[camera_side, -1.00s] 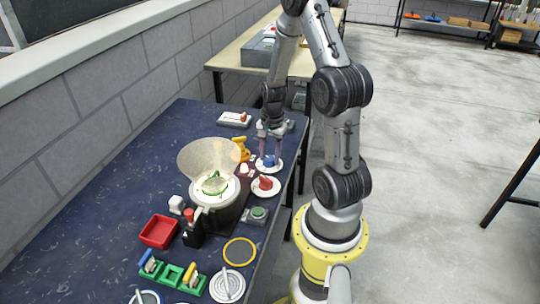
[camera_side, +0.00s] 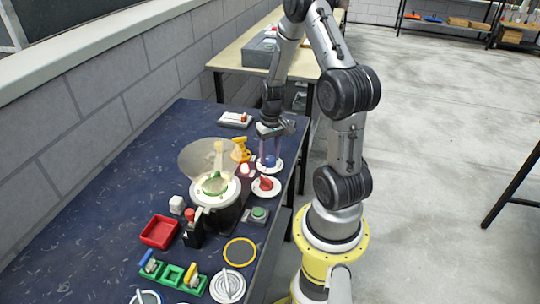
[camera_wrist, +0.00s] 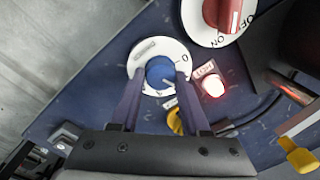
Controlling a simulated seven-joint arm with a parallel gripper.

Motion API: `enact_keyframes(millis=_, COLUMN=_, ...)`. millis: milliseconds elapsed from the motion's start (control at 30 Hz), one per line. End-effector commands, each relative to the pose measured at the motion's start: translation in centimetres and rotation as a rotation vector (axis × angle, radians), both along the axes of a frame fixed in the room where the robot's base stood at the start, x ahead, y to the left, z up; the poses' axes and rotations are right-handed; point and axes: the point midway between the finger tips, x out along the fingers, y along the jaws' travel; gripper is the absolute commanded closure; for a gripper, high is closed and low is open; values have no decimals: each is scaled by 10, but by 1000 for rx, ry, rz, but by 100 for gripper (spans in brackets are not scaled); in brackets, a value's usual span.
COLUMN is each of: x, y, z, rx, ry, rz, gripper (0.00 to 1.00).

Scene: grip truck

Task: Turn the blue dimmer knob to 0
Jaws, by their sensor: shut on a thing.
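The blue dimmer knob (camera_wrist: 160,73) sits at the middle of a white round dial (camera_wrist: 140,50) with a grey wedge mark and a "0" printed on it. The "0" is at the upper right of the dial in the wrist view. The knob's own pointer is hard to make out.
A red knob (camera_wrist: 224,12) on a white ON/OFF dial is close by. A lit button (camera_wrist: 213,86) and a yellow part (camera_wrist: 174,118) are beside the blue dial. A glass funnel (camera_side: 205,160), a red tray (camera_side: 159,232) and a green button box (camera_side: 258,213) share the blue table.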

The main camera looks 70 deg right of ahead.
Motion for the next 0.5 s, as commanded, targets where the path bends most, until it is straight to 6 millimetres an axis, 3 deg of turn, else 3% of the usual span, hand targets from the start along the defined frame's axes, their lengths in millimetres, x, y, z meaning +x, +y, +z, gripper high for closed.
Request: enact_keyframes(millis=500, x=3, y=0, z=2, rx=-4, ry=-2, rz=493, gripper=100)
